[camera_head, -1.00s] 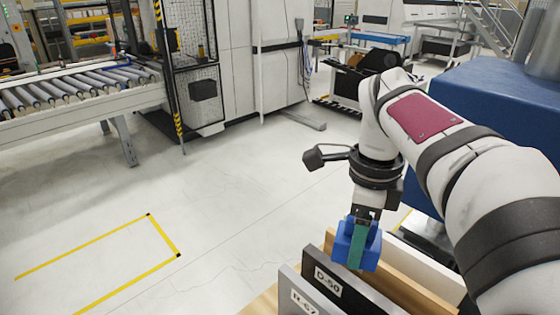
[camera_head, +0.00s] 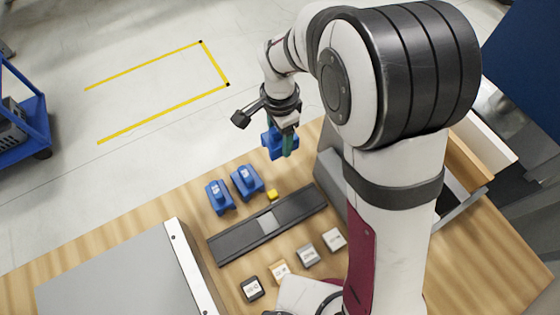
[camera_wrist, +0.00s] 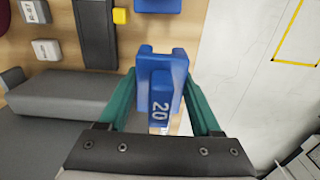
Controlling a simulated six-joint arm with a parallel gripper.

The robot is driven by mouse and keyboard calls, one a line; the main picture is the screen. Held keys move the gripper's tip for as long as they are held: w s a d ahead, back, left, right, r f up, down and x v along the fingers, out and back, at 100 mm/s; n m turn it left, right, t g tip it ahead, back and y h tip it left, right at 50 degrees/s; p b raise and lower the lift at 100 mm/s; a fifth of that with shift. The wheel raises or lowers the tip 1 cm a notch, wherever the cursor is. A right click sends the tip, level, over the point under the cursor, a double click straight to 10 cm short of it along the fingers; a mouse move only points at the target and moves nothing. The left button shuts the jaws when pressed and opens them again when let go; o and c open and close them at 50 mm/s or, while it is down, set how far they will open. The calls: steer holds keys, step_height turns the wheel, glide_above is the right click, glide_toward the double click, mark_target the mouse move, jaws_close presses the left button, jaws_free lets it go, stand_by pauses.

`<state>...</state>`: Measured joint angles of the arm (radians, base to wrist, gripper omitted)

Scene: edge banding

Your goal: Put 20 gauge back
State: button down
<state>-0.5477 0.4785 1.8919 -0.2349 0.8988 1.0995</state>
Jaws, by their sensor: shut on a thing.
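My gripper (camera_head: 281,143) is shut on a blue gauge, the 20 gauge (camera_head: 270,143), near the bench's far edge. In the wrist view the same 20 gauge (camera_wrist: 160,88) sits between the teal fingers (camera_wrist: 161,108), with the number 20 facing the camera. Two other blue gauges stand on the wooden bench to the left of my gripper: one (camera_head: 220,198) farther left and one (camera_head: 246,181) closer. Their numbers are too small to read surely. The held gauge appears raised above the bench; its exact height cannot be told.
A dark rail (camera_head: 295,209) lies on the wooden bench (camera_head: 150,222), with a small yellow block (camera_head: 272,195) beside it. Several small labelled blocks (camera_head: 307,255) sit in front. A grey panel (camera_head: 110,275) is at left; a grey box-like holder (camera_head: 329,157) stands close right of my gripper.

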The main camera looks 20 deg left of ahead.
mark_target(280, 166)
step_height(280, 166, down, 10)
steer(key=shift+r, duration=0.15)
steer(key=shift+c, duration=0.4)
jaws_free()
